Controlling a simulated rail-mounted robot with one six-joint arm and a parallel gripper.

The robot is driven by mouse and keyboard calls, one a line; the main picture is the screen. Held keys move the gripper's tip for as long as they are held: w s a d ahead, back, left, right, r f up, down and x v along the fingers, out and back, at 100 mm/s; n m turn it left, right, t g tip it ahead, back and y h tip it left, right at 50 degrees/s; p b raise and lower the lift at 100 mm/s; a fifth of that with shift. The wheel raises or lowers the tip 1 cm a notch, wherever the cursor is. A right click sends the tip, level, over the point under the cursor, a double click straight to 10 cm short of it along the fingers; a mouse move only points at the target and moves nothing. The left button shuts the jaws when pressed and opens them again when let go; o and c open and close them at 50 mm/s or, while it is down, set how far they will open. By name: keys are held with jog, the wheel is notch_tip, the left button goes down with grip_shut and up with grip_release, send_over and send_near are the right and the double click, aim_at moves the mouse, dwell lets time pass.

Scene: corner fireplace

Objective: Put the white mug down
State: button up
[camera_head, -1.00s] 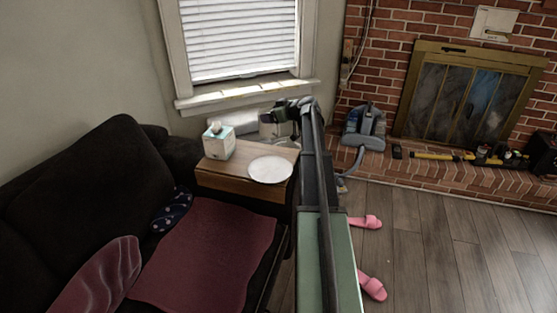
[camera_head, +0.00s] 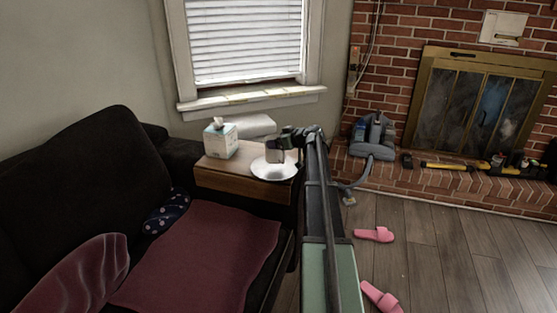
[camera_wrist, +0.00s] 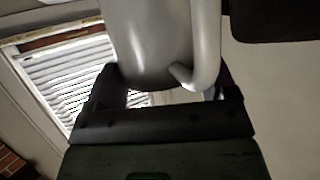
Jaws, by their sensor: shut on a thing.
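The white mug shows in the wrist view (camera_wrist: 145,45) close up, with its handle on the right. My gripper (camera_wrist: 166,88) is shut on it. In the head view the mug (camera_head: 274,149) looks small and greyish, held at the end of my gripper (camera_head: 286,142). It appears over the back part of a round white plate (camera_head: 270,173), which lies on a wooden side table (camera_head: 235,183). I cannot tell whether the mug touches the plate.
A tissue box (camera_head: 220,141) stands left of the plate, with a pale rounded object (camera_head: 254,126) behind. A dark sofa (camera_head: 85,180) is at the left. A grey vacuum cleaner (camera_head: 372,145) is on the brick hearth. Pink slippers (camera_head: 374,234) lie on the floor.

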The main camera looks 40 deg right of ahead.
notch_tip(320, 180, down, 4)
jog(key=b, duration=0.4)
jog(key=shift+f, duration=0.25)
jog(key=shift+r, duration=0.3)
jog(key=shift+f, duration=0.25)
jog(key=o, duration=1.3)
jog(key=shift+r, duration=0.1)
jog(key=shift+o, duration=0.2)
jog(key=shift+r+p, duration=0.25)
jog(key=shift+p, duration=0.05)
jog(key=p+v, duration=0.4)
jog(key=v, duration=0.7)
jog(key=s+a+f+g+y, duration=0.1)
jog(key=s+a+f+g, duration=0.15)
jog(key=a, duration=0.95)
jog(key=s+a+f+g, duration=0.1)
jog(key=a+f+g, duration=0.2)
jog(key=a, duration=0.9)
jog(key=s+a+f+g+y, duration=0.1)
jog(key=a+f+g, duration=0.15)
jog(key=a, duration=0.85)
jog(key=s+a+f+m+g+h, duration=0.2)
jog(key=s+a+g+h, duration=0.2)
jog(key=s+a, duration=1.1)
jog(key=shift+s+a+f+g+h, duration=0.2)
jog(key=shift+g+h, duration=0.2)
jog(key=shift+g, duration=0.2)
